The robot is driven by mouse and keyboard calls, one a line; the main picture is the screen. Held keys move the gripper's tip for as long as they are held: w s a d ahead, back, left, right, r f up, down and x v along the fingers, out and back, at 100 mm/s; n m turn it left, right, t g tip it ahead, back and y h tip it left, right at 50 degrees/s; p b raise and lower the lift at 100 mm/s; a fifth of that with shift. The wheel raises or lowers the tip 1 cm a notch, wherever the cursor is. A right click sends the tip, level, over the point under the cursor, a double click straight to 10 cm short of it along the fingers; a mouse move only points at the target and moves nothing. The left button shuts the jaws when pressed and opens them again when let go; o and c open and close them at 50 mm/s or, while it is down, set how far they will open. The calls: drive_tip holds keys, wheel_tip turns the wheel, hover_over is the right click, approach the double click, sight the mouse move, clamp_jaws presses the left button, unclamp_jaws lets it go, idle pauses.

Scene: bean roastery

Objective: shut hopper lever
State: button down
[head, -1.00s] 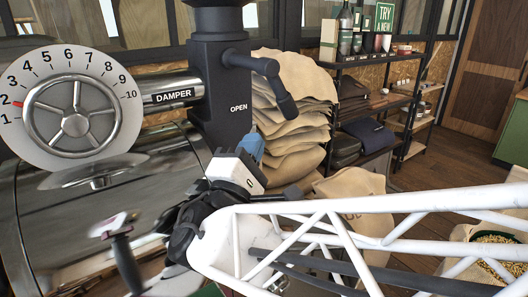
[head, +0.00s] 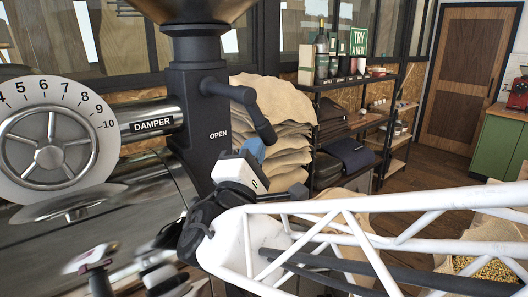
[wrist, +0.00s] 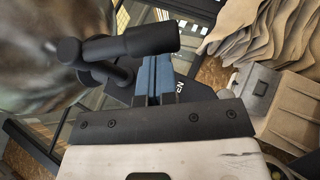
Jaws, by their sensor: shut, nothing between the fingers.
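The hopper lever (head: 243,97) is black. It sticks out to the right from the dark column under the hopper, and its handle hangs down and slants right. "OPEN" is printed on the column below it. My gripper (head: 257,148) has blue fingers, closed together and empty, close to the lower end of the handle in the head view. In the wrist view, the lever (wrist: 138,42) crosses just beyond the fingertips of my gripper (wrist: 154,62). I cannot tell whether they touch.
The damper dial (head: 50,140) and its rod stand left of the column. Stacked sacks (head: 275,115) lie behind the lever. A shelf rack (head: 345,130) with bottles and bags stands to the right. An open sack of beans (head: 490,268) is at lower right.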

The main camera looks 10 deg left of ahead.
sight(269, 142)
drive_tip(key=shift+w+d, duration=0.1)
drive_tip(key=shift+w, duration=0.05)
idle(0.3)
drive_tip(key=w+d, duration=0.1)
drive_tip(key=w+d+r, duration=0.1)
drive_tip(key=shift+w+d+r, duration=0.15)
drive_tip(key=shift+w+d, duration=0.15)
drive_tip(key=shift+d, duration=0.05)
drive_tip(key=w+d+r, duration=0.3)
drive_tip(key=r, duration=0.1)
drive_tip(key=shift+r, duration=0.35)
idle(0.3)
drive_tip(key=shift+a+f, duration=0.1)
drive_tip(key=shift+f, duration=0.05)
idle(0.4)
